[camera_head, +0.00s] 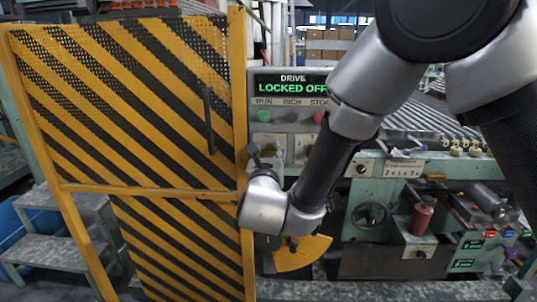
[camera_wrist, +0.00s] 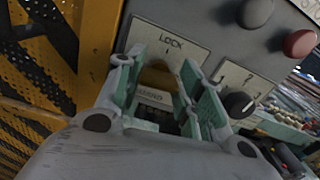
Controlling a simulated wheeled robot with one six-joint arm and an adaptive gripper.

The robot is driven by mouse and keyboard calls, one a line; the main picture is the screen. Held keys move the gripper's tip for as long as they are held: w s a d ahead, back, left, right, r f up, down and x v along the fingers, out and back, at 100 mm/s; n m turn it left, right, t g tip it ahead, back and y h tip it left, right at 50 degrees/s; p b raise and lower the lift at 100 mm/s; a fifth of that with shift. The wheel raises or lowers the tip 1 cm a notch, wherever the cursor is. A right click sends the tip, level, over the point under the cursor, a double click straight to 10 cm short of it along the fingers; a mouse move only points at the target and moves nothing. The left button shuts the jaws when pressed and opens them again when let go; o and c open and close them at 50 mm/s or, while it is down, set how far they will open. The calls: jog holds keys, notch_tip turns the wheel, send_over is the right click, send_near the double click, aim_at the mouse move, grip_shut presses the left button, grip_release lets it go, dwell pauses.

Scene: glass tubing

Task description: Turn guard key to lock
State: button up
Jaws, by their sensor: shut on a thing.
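The guard key shows in the wrist view as a brass-yellow piece (camera_wrist: 157,77) between my fingers. My gripper (camera_wrist: 155,82) is shut on it, with one pale green finger pad on each side. The key sits at a light plate (camera_wrist: 146,34) marked LOCK above it. The lower part of the key and its slot are largely hidden by my fingers. In the head view my gripper (camera_head: 262,158) is at the lower left of the grey control panel (camera_head: 290,101), beside the guard door's edge. The key cannot be made out there. A display (camera_head: 292,84) reads DRIVE LOCKED OFF.
The black-and-yellow guard door (camera_head: 150,100) stands closed at left, with a dark handle (camera_head: 209,120). Green and red buttons sit above the key plate. A black selector knob (camera_wrist: 239,104) is close to my right finger. Rollers and machinery (camera_head: 420,122) lie to the right.

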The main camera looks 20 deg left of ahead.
jog(key=n, duration=0.8)
jog(key=shift+a+n, duration=0.15)
jog(key=shift+n, duration=0.25)
jog(key=n, duration=0.4)
jog(key=shift+s+f+n, duration=0.1)
jog(key=shift+n, duration=0.2)
jog(key=shift+f+n, duration=0.1)
jog(key=shift+n, duration=1.8)
jog(key=o, duration=1)
jog(key=v, duration=1.2)
